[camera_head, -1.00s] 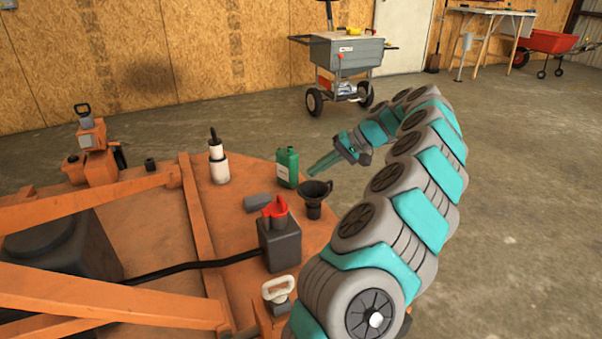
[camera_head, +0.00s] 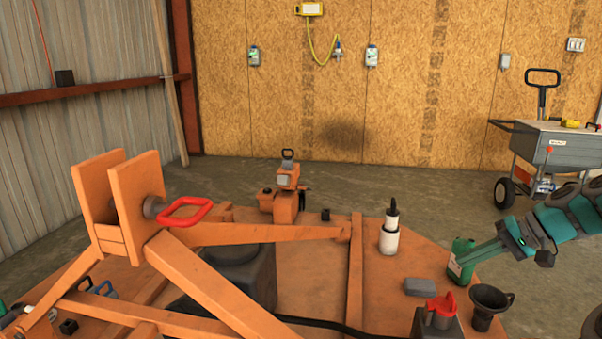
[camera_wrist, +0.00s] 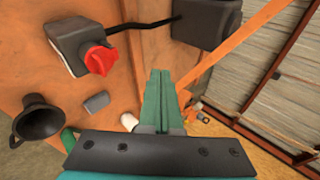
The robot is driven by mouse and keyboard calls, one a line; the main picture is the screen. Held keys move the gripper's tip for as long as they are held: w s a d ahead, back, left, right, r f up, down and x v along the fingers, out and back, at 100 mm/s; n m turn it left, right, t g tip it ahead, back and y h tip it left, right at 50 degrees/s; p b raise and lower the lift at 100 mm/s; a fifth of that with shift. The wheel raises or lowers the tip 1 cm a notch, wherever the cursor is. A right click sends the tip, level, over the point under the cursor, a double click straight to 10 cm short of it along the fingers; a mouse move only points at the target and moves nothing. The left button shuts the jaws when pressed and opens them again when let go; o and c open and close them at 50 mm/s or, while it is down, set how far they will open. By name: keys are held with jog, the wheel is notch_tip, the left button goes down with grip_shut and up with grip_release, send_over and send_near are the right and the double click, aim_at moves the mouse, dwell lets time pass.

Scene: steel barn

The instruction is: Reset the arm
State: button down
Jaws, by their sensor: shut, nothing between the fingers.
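My arm (camera_head: 575,222) reaches in from the right edge of the head view. My gripper (camera_head: 462,262) points left, with its teal fingers together and nothing between them. In the head view its fingertips overlap the green container (camera_head: 457,250); I cannot tell whether they touch. In the wrist view my gripper (camera_wrist: 158,75) shows its fingers closed side by side above the orange deck.
An orange frame with a red handle (camera_head: 185,212) stands left. A grey cart (camera_head: 555,150) stands behind.

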jog(key=s+a+r+n+g+h+p, duration=0.15)
jog(key=s+a, duration=0.45)
jog(key=a, duration=0.6)
jog(key=s+a+r+n+g+h, duration=0.1)
jog(key=s+a+n+g, duration=0.2)
jog(key=s+a, duration=0.55)
jog(key=s+a+f+g+h+p, duration=0.1)
jog(key=s+f, duration=0.3)
jog(key=s, duration=0.6)
jog(key=s+a+f+h+p, duration=0.1)
jog(key=s+f+h, duration=0.3)
jog(key=s, duration=0.6)
jog(key=shift+f+g+h, duration=0.35)
jog(key=shift+f, duration=0.25)
